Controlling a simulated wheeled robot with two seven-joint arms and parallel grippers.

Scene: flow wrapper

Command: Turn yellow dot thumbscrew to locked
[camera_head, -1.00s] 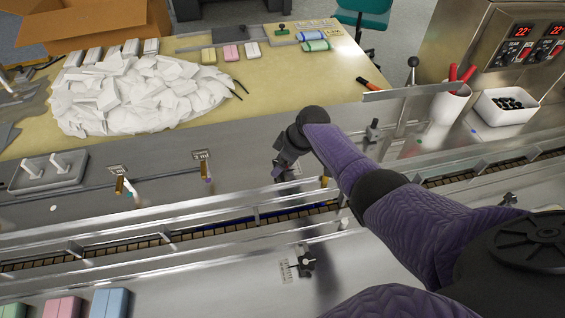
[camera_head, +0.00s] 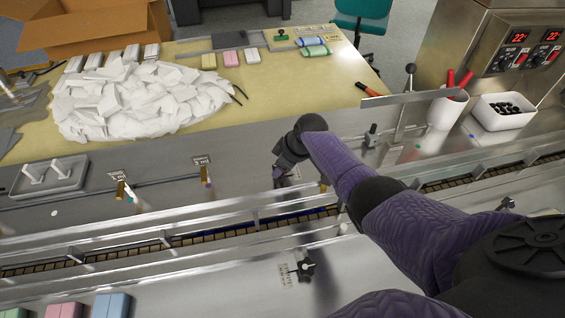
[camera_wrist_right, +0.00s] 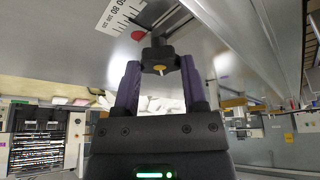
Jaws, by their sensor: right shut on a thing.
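In the wrist view a black thumbscrew (camera_wrist_right: 158,51) with a yellow dot (camera_wrist_right: 160,69) on its face sits between the fingers of my right gripper (camera_wrist_right: 160,78). The gripper is shut on it. A printed scale (camera_wrist_right: 119,14) and a red dot (camera_wrist_right: 138,35) lie on the metal plate beside it. In the head view my right gripper (camera_head: 282,180) points down at the metal panel behind the guide rails. The thumbscrew it holds cannot be made out there. My left gripper is not in view.
Metal guide rails (camera_head: 150,219) run across in front of the gripper. Another black knob (camera_head: 304,268) with a scale label is on the near plate. Brass-coloured clamps (camera_head: 122,190) stand at left. A white heap (camera_head: 140,100) lies on the table behind.

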